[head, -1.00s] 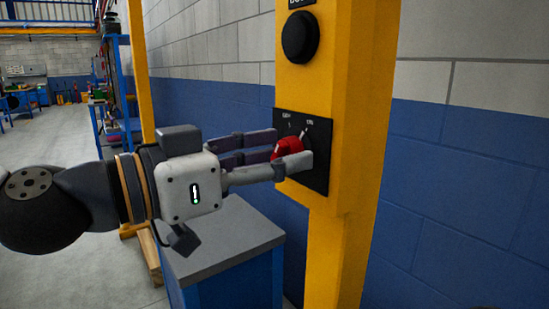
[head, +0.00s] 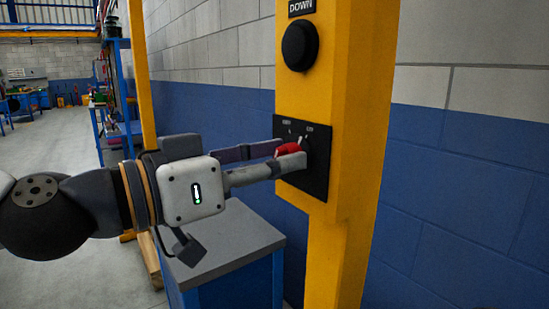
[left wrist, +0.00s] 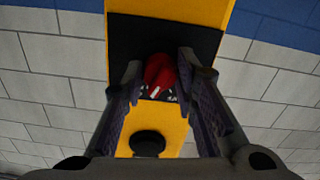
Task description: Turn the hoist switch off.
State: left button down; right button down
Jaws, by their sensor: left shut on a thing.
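The hoist switch is a red knob (head: 289,149) on a black plate (head: 314,187) fixed to the yellow post. White labels show above the knob, too small to read surely. My left gripper (head: 286,155) reaches in from the left, its fingers on either side of the knob and shut on it. In the left wrist view the red knob (left wrist: 159,72) sits between the two fingertips (left wrist: 160,75), in front of the black plate (left wrist: 205,41). The fingers partly hide the knob in the head view. My right gripper is not in view.
A black round button (head: 300,41) under a DOWN label is on the yellow post (head: 352,120) above the switch. A grey-topped blue cabinet (head: 235,240) stands below my left arm. A block wall (head: 450,190) is behind the post.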

pick_arm(q)
jog(key=shift+n+p, duration=0.65)
jog(key=shift+n, duration=4.35)
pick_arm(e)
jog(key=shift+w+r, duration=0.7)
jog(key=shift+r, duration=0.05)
pick_arm(q)
jog(key=c, duration=1.3)
grip_release()
jog(key=shift+s, duration=0.1)
jog(key=shift+v, duration=6)
